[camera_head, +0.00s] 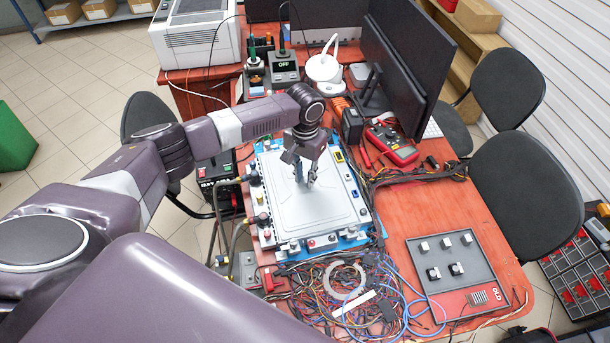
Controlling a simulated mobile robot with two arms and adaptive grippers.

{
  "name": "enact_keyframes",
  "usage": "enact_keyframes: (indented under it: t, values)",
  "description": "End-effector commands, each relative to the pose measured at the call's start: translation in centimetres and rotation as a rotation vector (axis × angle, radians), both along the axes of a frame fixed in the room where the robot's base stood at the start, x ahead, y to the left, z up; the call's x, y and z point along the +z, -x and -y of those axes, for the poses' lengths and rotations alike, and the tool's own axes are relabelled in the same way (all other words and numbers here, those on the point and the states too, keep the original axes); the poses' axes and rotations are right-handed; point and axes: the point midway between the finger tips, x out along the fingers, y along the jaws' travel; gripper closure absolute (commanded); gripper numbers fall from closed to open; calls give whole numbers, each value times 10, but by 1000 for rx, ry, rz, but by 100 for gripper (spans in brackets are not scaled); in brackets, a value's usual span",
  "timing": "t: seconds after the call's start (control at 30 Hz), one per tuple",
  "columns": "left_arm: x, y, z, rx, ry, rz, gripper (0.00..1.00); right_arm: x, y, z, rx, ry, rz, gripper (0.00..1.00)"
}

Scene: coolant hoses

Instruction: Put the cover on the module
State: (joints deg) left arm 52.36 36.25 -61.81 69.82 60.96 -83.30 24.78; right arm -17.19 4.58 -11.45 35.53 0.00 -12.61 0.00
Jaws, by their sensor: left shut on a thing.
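The cover (325,211), a flat pale grey plate with rounded corners, lies over the middle of the module (358,183). The module has a pale frame on a blue base, with connectors and fittings showing around its edges. I cannot tell whether the cover rests fully on it or is slightly above. My left gripper (305,183) points down over the cover's upper middle and is shut on the cover. The gripped part is hidden by the fingers. My right gripper is not in view.
Tangled wires (325,290) lie in front of the module. A grey tray (458,267) with several small blocks is at the right front. A red multimeter (392,144), monitor (410,55) and soldering station (284,66) stand behind. Bare red tabletop (465,205) shows at right.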

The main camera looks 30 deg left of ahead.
Motion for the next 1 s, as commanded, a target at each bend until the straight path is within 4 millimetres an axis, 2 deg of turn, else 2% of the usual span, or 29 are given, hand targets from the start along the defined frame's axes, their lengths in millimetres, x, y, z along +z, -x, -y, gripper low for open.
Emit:
enact_keyframes:
  t: [0.73,0.77,0.93,1.0]
  values:
    - [-1,0,0,1,0,0,100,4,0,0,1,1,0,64]
    - [-1,0,0,1,0,0,80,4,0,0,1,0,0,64]
    - [-1,0,0,1,0,0,61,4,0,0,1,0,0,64]
    - [-1,0,0,0,0,0,60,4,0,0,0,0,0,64]
